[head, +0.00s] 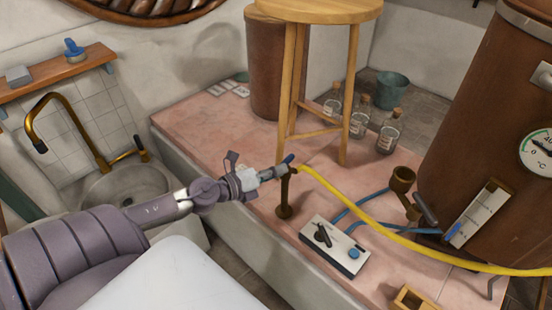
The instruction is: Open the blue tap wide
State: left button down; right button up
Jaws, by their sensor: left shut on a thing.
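The blue tap (289,158) is a small blue lever on top of a short brown standpipe (285,198) on the pink tiled platform. A yellow hose (375,231) runs from its top to the right. My left gripper (277,171) reaches in from the left at the height of the tap and is shut on its lever. The fingers hide part of the lever, so its exact angle is hard to tell. My right gripper is not in view.
A wooden stool (343,107) stands behind the tap, with glass bottles (388,136) beside it. A white control box (335,246) with a black switch sits in front right. A large brown tank (462,125) stands at right. A sink (128,184) with a brass faucet is at left.

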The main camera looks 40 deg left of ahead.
pick_arm(q)
jog(key=c, duration=1.1)
grip_release()
jog(key=shift+w, duration=0.15)
jog(key=shift+s+a, duration=0.2)
jog(key=shift+s, duration=0.5)
jog(key=v, duration=1)
jog(key=shift+s+a+r, duration=0.2)
jog(key=shift+s+r, duration=0.05)
jog(key=shift+s, duration=0.05)
